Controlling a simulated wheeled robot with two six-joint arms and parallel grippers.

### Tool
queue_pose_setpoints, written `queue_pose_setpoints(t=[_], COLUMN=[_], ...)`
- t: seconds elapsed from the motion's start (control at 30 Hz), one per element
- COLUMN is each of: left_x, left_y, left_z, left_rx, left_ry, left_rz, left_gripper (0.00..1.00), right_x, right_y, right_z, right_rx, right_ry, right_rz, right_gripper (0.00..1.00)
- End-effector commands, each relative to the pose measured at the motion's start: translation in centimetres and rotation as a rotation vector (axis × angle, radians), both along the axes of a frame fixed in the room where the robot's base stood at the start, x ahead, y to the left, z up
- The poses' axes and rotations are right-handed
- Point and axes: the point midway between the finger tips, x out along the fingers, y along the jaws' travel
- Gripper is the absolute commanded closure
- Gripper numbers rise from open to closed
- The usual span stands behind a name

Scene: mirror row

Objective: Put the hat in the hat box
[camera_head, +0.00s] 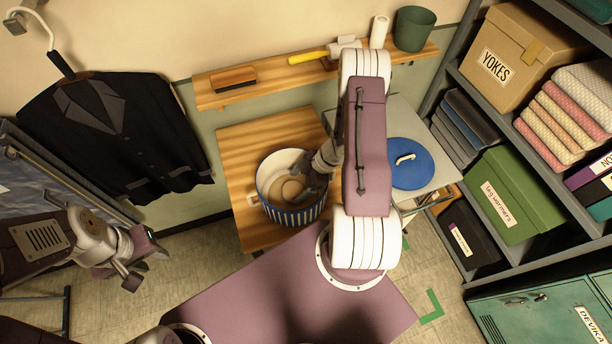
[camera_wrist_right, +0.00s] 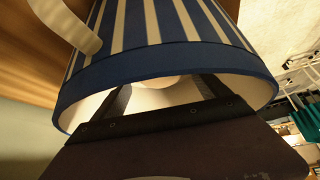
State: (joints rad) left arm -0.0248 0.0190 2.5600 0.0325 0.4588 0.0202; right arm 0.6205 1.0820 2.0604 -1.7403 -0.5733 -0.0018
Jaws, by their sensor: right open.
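The hat box (camera_head: 291,214) is a round tub with blue and white stripes and an open top, standing on a wooden table. It also shows in the right wrist view (camera_wrist_right: 160,58), its rim close to the camera. A tan hat (camera_head: 290,188) lies inside the box, partly hidden by the box wall and my right gripper. My right gripper (camera_head: 309,186) reaches over the right rim into the box, jaws open beside the hat. In the right wrist view its fingers (camera_wrist_right: 165,90) pass inside the rim. My left gripper (camera_head: 137,262) hangs empty and open at the left, away from the box.
A blue lid (camera_head: 408,172) with a pale handle lies on a grey surface right of the table (camera_head: 240,150). A wall shelf (camera_head: 262,87) holds a brush and a green pot (camera_head: 413,30). A dark jacket (camera_head: 115,130) hangs left. Loaded shelving stands right.

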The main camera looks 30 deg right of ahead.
Motion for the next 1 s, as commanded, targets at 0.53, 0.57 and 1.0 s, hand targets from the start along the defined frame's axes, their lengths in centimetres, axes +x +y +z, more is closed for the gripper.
queue_pose_setpoints(t=[0.53,0.57,1.0], left_x=[0.0,0.0,0.0], left_y=[0.0,0.0,0.0], left_z=[0.9,0.9,0.9], left_rx=[0.0,0.0,0.0], left_ry=[0.0,0.0,0.0], left_rz=[0.0,0.0,0.0], left_gripper=[0.64,0.64,0.64], right_x=[-2.1,-2.1,4.3], right_y=[-4.4,-4.4,-4.9], right_z=[7.5,7.5,17.3], right_rx=[-0.001,-0.001,-0.385], right_ry=[0.001,0.001,-0.008], right_rz=[-0.001,-0.001,-0.713], right_gripper=[0.14,0.14,0.14])
